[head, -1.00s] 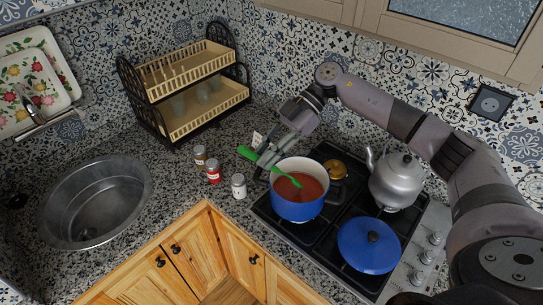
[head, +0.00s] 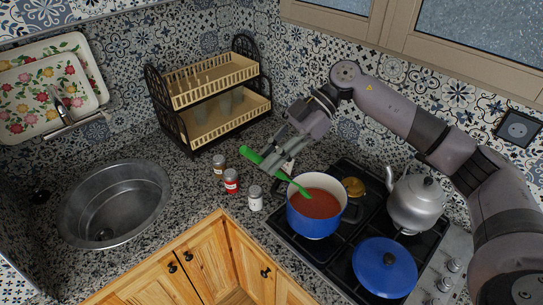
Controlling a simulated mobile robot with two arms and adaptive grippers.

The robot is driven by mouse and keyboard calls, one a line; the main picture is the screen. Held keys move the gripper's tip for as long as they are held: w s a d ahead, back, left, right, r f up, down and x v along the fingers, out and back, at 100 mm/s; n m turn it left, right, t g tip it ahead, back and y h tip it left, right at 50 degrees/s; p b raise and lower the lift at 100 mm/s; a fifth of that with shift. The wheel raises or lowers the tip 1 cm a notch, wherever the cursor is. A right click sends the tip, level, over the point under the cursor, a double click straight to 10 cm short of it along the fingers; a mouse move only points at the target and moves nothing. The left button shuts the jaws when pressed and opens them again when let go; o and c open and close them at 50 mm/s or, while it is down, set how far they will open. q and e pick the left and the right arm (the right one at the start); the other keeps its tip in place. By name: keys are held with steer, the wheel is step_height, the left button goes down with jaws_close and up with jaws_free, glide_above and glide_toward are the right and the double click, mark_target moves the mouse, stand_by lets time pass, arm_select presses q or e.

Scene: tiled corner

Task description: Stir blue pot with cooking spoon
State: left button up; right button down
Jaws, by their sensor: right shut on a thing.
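My right gripper (head: 275,163) is shut on the spoon's handle, just left of and above the pot. The fingers partly hide the handle, whose upper end sticks out to the left. The blue lid (head: 384,275) lies on the front burner. My left gripper is not in view.
A grey kettle (head: 416,206) stands on the stove right of the pot. Several small jars, including a white-bodied one (head: 255,200), stand left of the pot. A two-tier rack (head: 208,95) and a sink (head: 115,207) are further left, with clear counter between.

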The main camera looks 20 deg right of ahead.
steer(key=shift+r, duration=2.05)
